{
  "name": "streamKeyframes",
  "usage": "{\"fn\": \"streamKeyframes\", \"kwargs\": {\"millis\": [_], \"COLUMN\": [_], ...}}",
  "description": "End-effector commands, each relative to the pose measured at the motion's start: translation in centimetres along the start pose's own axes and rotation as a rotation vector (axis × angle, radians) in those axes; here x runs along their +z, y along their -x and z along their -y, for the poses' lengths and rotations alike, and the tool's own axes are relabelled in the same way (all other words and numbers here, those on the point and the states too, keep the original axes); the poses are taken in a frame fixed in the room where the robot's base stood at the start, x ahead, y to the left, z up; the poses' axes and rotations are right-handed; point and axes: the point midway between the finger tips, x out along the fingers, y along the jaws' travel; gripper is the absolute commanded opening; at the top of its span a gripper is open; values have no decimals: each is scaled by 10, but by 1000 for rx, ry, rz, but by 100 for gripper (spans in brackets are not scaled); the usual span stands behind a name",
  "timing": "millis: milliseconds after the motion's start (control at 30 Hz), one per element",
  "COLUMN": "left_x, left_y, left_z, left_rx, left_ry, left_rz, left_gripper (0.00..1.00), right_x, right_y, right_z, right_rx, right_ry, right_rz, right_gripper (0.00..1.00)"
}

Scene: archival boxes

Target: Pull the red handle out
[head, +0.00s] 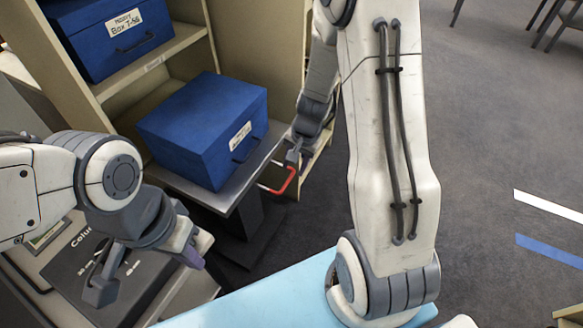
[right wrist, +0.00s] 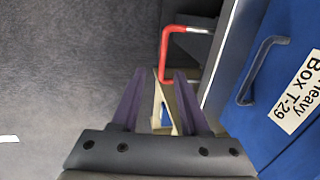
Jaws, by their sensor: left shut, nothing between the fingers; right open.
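The red handle (head: 286,182) is a bent bar fixed by metal rods to the front edge of a dark grey pull-out shelf (head: 220,199). A blue box (head: 205,130) sits on that shelf. My right gripper (head: 294,157) is beside the handle's far end. In the right wrist view, its purple fingers (right wrist: 160,85) are open, and the red handle (right wrist: 166,52) lies just ahead of them, its near end by the gap; I cannot tell whether they touch. My left gripper (head: 191,259) is shut and empty, over a dark box at lower left, away from the handle.
Another blue box (head: 112,35) stands on the upper shelf of the beige rack (head: 150,65). A dark grey box (head: 75,270) lies at lower left. A light blue surface (head: 270,295) is at the front. Open floor (head: 480,130) lies to the right.

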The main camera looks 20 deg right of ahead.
Motion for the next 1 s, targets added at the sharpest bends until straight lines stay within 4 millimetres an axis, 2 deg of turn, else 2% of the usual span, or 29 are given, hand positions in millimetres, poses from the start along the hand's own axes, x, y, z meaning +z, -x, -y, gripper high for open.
{"fn": "streamKeyframes", "kwargs": {"millis": [33, 200, 800, 867, 933, 1000], "left_x": [0, -1, -1, -1, -1, -1], "left_y": [9, 16, 16, 16, 16, 16], "left_z": [-1, -1, -1, -1, -1, -1], "left_rx": [0, 0, 0, 0, 0, 0], "left_ry": [0, 0, 0, 0, 0, 0], "left_rz": [0, 0, 0, 0, 0, 0], "left_gripper": [0, 0, 0, 0, 0, 0], "right_x": [0, 0, 1, 6, 22, 50], "right_y": [14, 30, 33, 36, 45, 60], "right_z": [0, -1, 0, 4, 15, 30], "right_rx": [0, 1, 1, -1, -6, -12], "right_ry": [0, 0, 4, 29, 101, 228], "right_rz": [-1, 0, 1, 5, 15, 35], "right_gripper": [45, 45, 45, 45, 45, 45]}}
